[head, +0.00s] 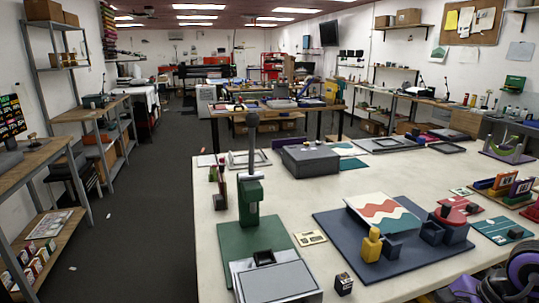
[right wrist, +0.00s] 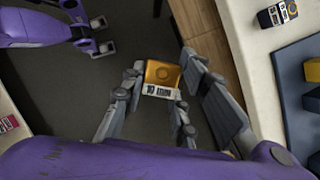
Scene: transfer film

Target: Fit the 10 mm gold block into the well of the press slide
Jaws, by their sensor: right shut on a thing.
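The gold block (right wrist: 162,73) has a ring mark on its face and a white label on its near side. My right gripper (right wrist: 158,83) is shut on it, one finger on each side, in the right wrist view. The block is over dark floor, beside the table's edge. In the head view only part of what looks like my right arm (head: 492,285) shows at the lower right corner; the block is hidden there. A green press (head: 250,195) stands on the table with a grey slide (head: 285,281) in front. My left gripper (right wrist: 102,35) is open and empty.
A small dark labelled block (head: 343,284) stands right of the slide, near the table's front. A dark blue board (head: 330,222) carries a yellow piece (head: 371,245) and a wavy-striped panel (head: 383,213).

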